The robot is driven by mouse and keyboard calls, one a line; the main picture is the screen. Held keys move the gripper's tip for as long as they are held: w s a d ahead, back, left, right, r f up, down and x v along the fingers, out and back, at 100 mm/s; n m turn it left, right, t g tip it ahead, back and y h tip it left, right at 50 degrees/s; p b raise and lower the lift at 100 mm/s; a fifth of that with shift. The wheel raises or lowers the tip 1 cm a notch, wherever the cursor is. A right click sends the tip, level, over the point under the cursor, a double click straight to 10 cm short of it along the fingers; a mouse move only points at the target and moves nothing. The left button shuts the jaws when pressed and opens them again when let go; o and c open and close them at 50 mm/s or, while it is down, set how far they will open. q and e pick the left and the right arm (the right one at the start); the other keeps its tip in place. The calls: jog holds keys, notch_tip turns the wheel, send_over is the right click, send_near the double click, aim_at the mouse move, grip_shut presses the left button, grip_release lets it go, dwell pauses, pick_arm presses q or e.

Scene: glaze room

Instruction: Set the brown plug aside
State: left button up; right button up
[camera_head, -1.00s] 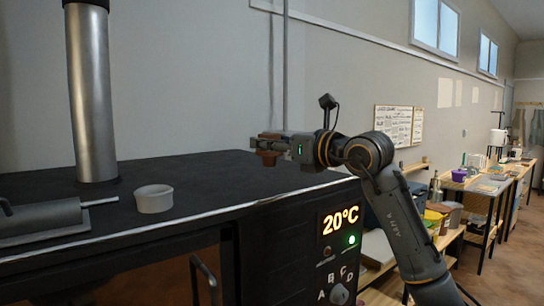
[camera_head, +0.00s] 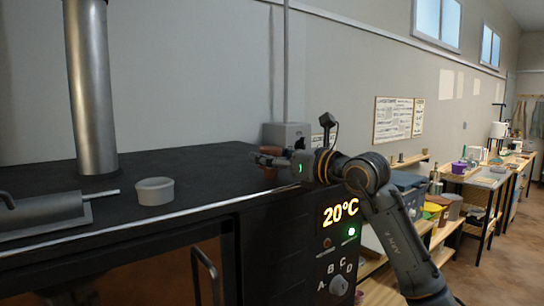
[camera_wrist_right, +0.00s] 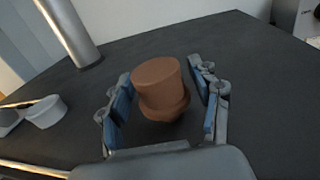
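The brown plug (camera_wrist_right: 162,85) is in the right wrist view, between the fingers of my right gripper (camera_wrist_right: 166,100). There is a gap on both sides of it, so the fingers are open around it. It appears to stand on the dark top of the kiln (camera_head: 60,195). In the head view the gripper (camera_head: 266,161) is low over the far right part of that top, and the plug (camera_head: 270,174) shows only partly behind the fingers. My left gripper is not in view.
A small grey-white cup (camera_head: 154,191) stands on the kiln top, left of the gripper. A grey box (camera_head: 287,135) is behind the gripper. The top between cup and gripper is clear.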

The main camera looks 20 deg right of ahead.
jog(key=shift+r, duration=0.25)
jog(key=shift+s+d+f, duration=0.15)
jog(key=shift+s+d, duration=0.05)
jog(key=shift+s, duration=0.05)
jog(key=b+v, duration=0.4)
jog(key=v, duration=0.7)
jog(key=shift+s, duration=0.25)
